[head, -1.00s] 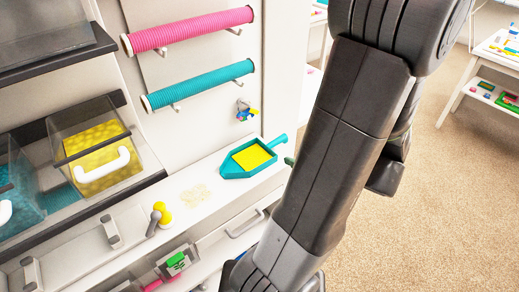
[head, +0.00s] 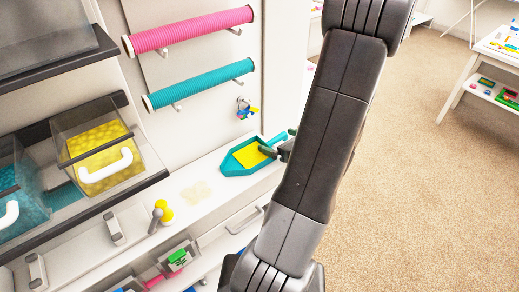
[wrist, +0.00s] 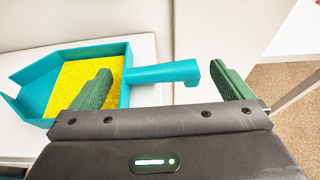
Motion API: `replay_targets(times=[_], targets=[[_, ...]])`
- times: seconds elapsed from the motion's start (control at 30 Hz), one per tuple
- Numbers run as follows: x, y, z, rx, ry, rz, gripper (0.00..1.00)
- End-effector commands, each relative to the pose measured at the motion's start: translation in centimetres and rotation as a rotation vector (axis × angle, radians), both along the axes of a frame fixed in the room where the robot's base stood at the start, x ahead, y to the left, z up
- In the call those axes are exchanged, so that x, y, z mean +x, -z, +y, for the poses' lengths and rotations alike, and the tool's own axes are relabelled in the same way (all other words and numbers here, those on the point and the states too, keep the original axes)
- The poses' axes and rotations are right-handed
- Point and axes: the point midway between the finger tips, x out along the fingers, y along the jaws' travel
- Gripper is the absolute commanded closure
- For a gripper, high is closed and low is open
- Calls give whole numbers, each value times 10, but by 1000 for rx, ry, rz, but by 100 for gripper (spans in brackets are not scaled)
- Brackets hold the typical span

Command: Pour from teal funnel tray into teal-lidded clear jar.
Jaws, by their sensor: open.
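The teal funnel tray (head: 232,168) lies on the white counter, with a flat layer of yellow material (head: 249,155) in it. In the wrist view the tray (wrist: 35,84) is at the left, its handle (wrist: 168,72) pointing right. My gripper (wrist: 168,88) is open, its green fingers spread wide. The left finger overlaps the tray's yellow contents in the picture, and the right finger is just right of the handle's hooked end. The handle lies between the fingers, ungripped. In the head view my gripper (head: 281,150) is at the tray's right side, partly hidden by my arm. I cannot make out a teal-lidded clear jar.
Clear bins with yellow (head: 98,150) and teal (head: 18,195) contents stand at the left. Pink (head: 190,32) and teal (head: 198,84) rolls hang on the wall. A small scoop-like item with yellow balls (head: 160,214) sits on the counter (head: 205,182). Carpet is open at the right.

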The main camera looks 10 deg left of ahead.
Motion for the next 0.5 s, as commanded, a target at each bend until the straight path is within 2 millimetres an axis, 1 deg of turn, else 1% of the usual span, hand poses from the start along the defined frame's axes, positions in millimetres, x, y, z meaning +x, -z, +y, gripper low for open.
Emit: replay_targets(times=[0.1,0.27,0.3,0.47,0.5], targets=[[3,2,4,0,-1,1,0],[3,2,3,-1,0,-1,0],[3,2,3,-1,0,-1,2],[3,2,3,-1,0,-1,33],[3,2,3,-1,0,-1,34]])
